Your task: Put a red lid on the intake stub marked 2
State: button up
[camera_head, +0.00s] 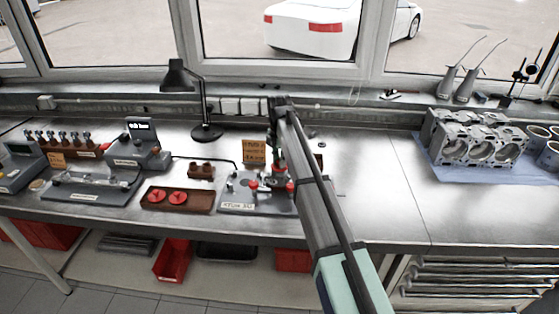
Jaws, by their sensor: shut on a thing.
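My gripper (279,165) is over a grey plate (238,207) with a label on its front edge. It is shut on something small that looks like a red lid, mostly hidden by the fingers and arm. Red parts (254,186) show on the plate below and beside the gripper. I cannot tell which are lids and which are fixed parts, and the stub numbers are too small to read. Two red lids (158,196) (179,196) lie in a brown tray (150,207) left of the plate.
A brown sign (254,151) stands behind the plate. A black lamp (206,131) and a grey gauge unit (140,152) stand to the left. An engine block (474,140) lies on a blue mat (440,171) at the right. The steel bench between is clear.

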jog(key=shift+f, duration=0.2)
dwell(0.6)
jog(key=o, duration=0.9)
jog(key=shift+o, duration=0.2)
jog(key=shift+r+p, duration=2)
jog(key=shift+r, duration=1.8)
